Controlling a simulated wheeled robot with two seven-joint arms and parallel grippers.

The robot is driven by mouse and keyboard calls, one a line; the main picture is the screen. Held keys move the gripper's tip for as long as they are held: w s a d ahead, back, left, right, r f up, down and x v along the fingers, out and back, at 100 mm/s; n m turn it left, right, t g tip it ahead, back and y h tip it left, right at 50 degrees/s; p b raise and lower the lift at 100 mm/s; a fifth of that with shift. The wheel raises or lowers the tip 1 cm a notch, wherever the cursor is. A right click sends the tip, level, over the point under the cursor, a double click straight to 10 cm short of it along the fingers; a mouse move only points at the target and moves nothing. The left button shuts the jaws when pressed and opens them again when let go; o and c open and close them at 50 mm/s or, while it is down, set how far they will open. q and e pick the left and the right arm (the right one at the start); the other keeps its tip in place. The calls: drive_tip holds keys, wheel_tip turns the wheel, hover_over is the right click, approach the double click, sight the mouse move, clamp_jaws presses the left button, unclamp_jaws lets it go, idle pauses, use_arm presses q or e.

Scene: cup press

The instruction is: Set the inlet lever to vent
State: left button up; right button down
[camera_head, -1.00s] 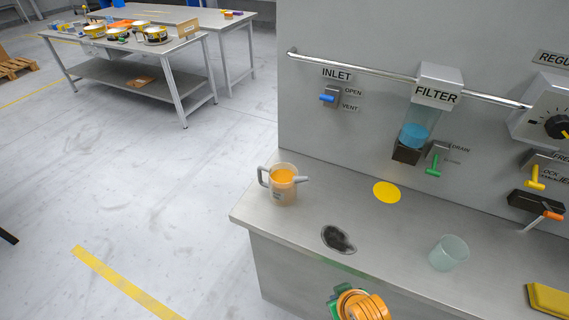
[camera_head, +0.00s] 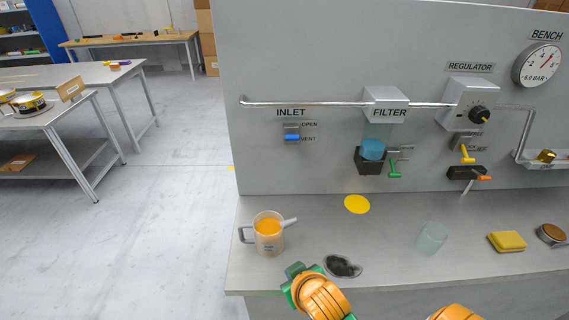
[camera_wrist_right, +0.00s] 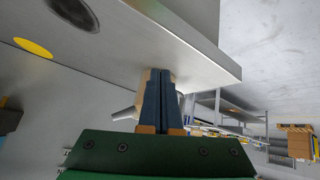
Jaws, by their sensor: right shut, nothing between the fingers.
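The inlet lever (camera_head: 291,137) has a blue handle on a grey housing under the INLET label on the upright panel. In the head view the handle lies at the housing's lower part, level with the VENT label (camera_head: 307,139); I cannot tell its exact setting. In the right wrist view my right gripper (camera_wrist_right: 161,72) is shut and empty, with dark blue fingers in front of the jug. The lever does not show in that view. In the head view only orange and green arm parts show at the bottom edge. My left gripper is not in view.
A jug with orange contents (camera_head: 268,236) stands on the bench below the lever. A dark patch (camera_head: 342,266), a yellow disc (camera_head: 357,204), a clear cup (camera_head: 432,238) and a yellow sponge (camera_head: 507,241) lie to its right. A rail (camera_head: 320,104) crosses above the lever.

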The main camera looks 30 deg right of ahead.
drive_tip(key=w+d+r+m+t+h, duration=0.2)
drive_tip(key=w+r, duration=0.1)
drive_tip(key=r, duration=0.5)
drive_tip(key=w+d+r+m+t+h, duration=0.2)
drive_tip(key=w+r+t+h, duration=0.1)
drive_tip(key=r, duration=0.6)
drive_tip(key=w+d+r+m+t+h, duration=0.2)
drive_tip(key=w+d+r+t+h, duration=0.1)
drive_tip(key=r, duration=0.6)
drive_tip(key=shift+w, duration=0.85)
drive_tip(key=shift+d+f, duration=0.1)
drive_tip(key=r+p, duration=0.1)
drive_tip(key=p, duration=0.3)
hover_over(293, 138)
drive_tip(key=shift+r, duration=0.1)
drive_tip(key=f, duration=0.3)
drive_tip(key=s+a+f, duration=0.1)
drive_tip(key=shift+f, duration=0.15)
